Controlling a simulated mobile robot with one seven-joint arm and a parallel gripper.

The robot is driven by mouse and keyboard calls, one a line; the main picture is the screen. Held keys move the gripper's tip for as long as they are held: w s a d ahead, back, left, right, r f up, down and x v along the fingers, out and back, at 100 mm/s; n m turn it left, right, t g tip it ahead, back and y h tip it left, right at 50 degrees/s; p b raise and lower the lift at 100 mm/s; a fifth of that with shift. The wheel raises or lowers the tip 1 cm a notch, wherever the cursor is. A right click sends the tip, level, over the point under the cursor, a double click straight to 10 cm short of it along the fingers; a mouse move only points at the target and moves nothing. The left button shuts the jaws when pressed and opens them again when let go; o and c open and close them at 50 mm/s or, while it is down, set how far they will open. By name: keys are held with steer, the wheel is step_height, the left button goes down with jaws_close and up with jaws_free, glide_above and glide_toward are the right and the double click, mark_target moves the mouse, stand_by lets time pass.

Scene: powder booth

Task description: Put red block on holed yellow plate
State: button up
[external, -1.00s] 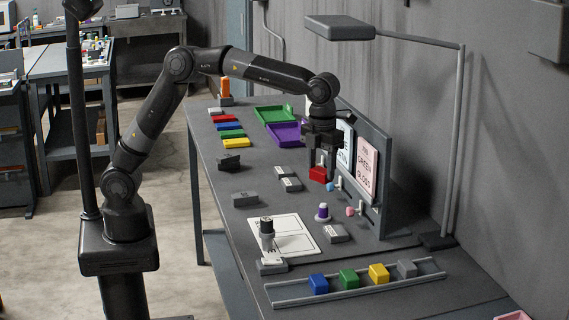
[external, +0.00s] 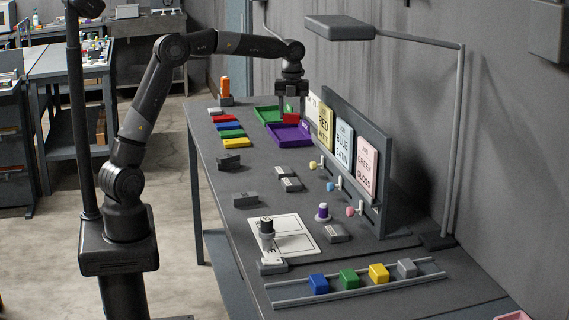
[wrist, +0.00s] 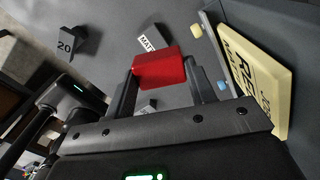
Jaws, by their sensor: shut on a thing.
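My gripper (external: 291,98) is shut on a red block (external: 291,118) and holds it in the air over the purple tray's far side, left of the upright board. In the wrist view the red block (wrist: 160,70) sits between the two fingers of my gripper (wrist: 160,76). A yellow plate (external: 325,131) with black lettering leans on the board. A pale yellow lettered plate (wrist: 262,85) shows at the right of the wrist view. A flat yellow piece (external: 236,143) lies at the table's left. I cannot make out a hole in any of these.
The upright board (external: 378,150) also carries a blue plate (external: 344,145) and a pink plate (external: 367,166). Small coloured knobs stand before it. A green tray (external: 266,114) and a purple tray (external: 289,135) lie near the gripper. Grey blocks (external: 245,199) are scattered on the table.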

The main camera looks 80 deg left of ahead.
steer(key=s+a+n, duration=0.2)
steer(key=s+a, duration=0.3)
steer(key=a, duration=0.7)
steer(key=n, duration=0.2)
glide_above(237, 141)
step_height(237, 141, down, 12)
steer(key=shift+r, duration=0.15)
steer(key=shift+a+f, duration=0.2)
steer(key=shift+f, duration=1.95)
steer(key=o, duration=1)
steer(key=shift+f, duration=0.15)
steer(key=shift+c, duration=0.2)
